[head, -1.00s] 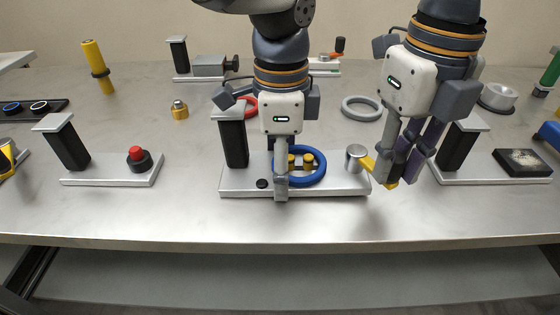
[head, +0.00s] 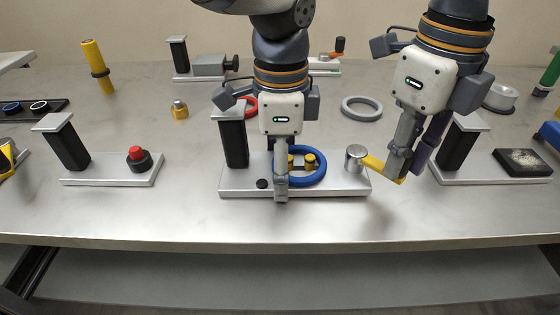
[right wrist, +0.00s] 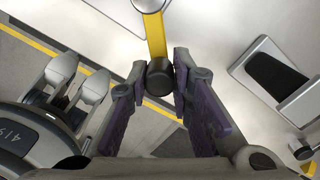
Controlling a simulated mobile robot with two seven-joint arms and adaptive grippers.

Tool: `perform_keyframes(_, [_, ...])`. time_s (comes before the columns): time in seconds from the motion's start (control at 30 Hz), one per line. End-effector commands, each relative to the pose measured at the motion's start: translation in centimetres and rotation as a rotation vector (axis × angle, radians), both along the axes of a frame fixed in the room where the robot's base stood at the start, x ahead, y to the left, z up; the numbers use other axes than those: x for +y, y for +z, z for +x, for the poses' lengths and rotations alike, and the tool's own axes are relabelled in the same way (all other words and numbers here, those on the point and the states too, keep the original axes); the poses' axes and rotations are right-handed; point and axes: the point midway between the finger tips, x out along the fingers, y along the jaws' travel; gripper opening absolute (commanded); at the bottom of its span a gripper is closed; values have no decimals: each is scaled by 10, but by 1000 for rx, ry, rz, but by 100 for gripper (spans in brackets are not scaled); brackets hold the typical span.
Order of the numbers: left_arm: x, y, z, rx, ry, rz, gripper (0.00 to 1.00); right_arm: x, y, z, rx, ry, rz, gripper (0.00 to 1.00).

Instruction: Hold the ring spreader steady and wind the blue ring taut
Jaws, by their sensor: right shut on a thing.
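The ring spreader's silver base plate (head: 335,184) lies near the table's front edge. The blue ring (head: 318,179) sits around two yellow pegs (head: 309,161) on it. A silver hub (head: 355,158) at the plate's right end carries a yellow crank arm (head: 376,164). My right gripper (head: 396,172) is shut on the dark grip (right wrist: 159,77) at the crank's outer end; the right wrist view shows the grip between the fingers. My left gripper (head: 281,188) points down at the plate, in front of the ring's left part. Its fingers overlap, so its opening and any contact are hidden.
A black post (head: 235,143) rises from the plate's left end. A red button (head: 136,153) stands on a plate to the left. A second black post (head: 456,148) stands close to my right gripper. A grey ring (head: 362,108) lies behind. The table's front strip is clear.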

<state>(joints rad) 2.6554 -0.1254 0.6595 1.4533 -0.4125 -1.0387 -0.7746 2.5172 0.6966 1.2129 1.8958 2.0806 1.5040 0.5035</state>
Motion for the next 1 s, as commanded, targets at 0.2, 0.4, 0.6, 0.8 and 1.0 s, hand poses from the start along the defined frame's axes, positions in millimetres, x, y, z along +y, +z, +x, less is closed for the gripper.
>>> perform_keyframes(0.2, [3, -4, 0, 6, 3, 8, 30, -4, 0, 3, 1, 57, -3, 0])
perform_keyframes(0.4, [3, -4, 0, 6, 3, 8, 30, -5, 0, 4, 1, 80, -2, 0])
perform_keyframes(0.6, [3, -3, 0, 6, 3, 8, 30, -9, 0, 7, 2, 161, -3, 0])
perform_keyframes(0.8, [3, -3, 0, 6, 3, 8, 30, -9, 0, 8, 2, 164, -3, 0])
perform_keyframes(1.0, [3, -3, 0, 5, 3, 8, 30, -12, 0, 13, 3, 258, -3, 0])
